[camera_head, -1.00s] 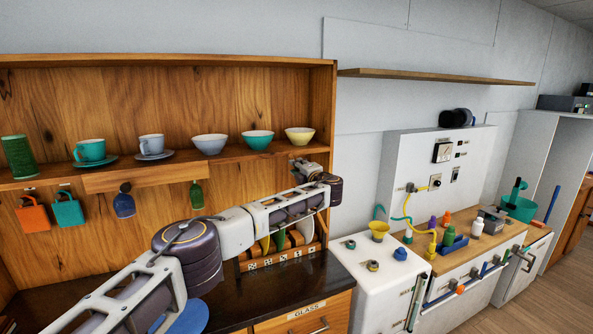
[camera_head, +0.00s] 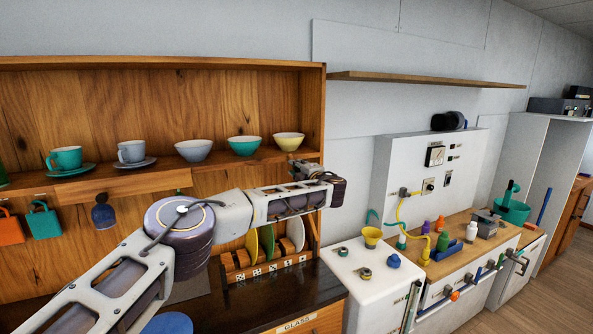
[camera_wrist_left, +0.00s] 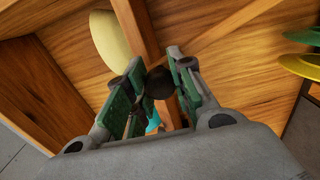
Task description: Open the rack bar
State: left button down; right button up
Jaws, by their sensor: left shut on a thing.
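My left gripper (camera_head: 303,168) reaches to the right end of the wooden shelf unit, just under the shelf. In the left wrist view my left gripper (camera_wrist_left: 157,88) has its green-padded fingers shut on a dark round knob (camera_wrist_left: 158,84). A wooden bar (camera_wrist_left: 142,30) runs behind the knob; I cannot tell for sure that it is the rack bar or how the knob joins it. The plate rack (camera_head: 240,277), with white marked tiles on its front, stands below and holds upright plates (camera_head: 267,243). My forearm hides part of the unit. My right gripper is not in view.
Cups and bowls (camera_head: 244,145) stand on the shelf (camera_head: 112,180) above my forearm. A white cabinet (camera_head: 372,280) with small items stands to the right.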

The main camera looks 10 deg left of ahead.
pick_arm(q)
jog(key=shift+d+f, duration=0.1)
dwell(0.3)
jog(key=c, duration=1.2)
grip_release()
jog(key=shift+v, duration=5.95)
